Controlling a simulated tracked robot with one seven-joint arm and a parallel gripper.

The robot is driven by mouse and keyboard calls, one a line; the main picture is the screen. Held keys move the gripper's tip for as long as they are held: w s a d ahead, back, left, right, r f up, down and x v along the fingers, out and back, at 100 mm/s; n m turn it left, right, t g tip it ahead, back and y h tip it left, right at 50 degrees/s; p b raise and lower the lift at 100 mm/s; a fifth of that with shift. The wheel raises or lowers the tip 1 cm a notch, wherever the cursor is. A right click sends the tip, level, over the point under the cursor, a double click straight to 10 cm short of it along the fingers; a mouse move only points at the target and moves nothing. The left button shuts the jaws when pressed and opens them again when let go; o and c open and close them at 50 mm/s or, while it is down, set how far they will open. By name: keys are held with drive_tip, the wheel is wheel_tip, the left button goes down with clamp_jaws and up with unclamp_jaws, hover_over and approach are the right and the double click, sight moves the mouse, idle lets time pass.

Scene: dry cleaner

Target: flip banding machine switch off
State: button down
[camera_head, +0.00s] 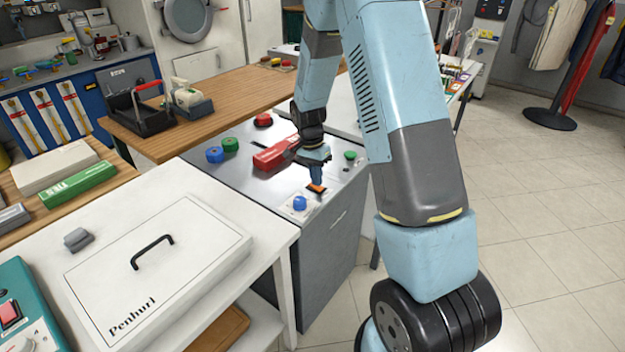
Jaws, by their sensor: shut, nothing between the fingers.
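A grey metal-topped cabinet (335,240), which looks like the banding machine, stands in the middle. A red housing (276,154) sits on its top. A small orange part (317,188) shows right at my gripper's tip at the cabinet's front right; it may be the switch, and I cannot tell its position. A blue round knob (299,203) on a pale plate sits just left of and nearer than it. My gripper (316,179) is shut and empty, pointing down at the orange part; whether they touch is unclear.
Red, green and blue knobs stand on the cabinet top. A white lidded box (160,262) lies on the near-left table, with a teal machine (30,290) bearing a red switch at its left edge. A wooden counter (240,92) is behind.

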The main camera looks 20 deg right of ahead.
wheel_tip(320, 180, up, 13)
drive_tip(key=s+d, duration=0.1)
drive_tip(key=s, duration=0.1)
drive_tip(key=shift+d, duration=0.25)
drive_tip(key=shift+r, duration=0.1)
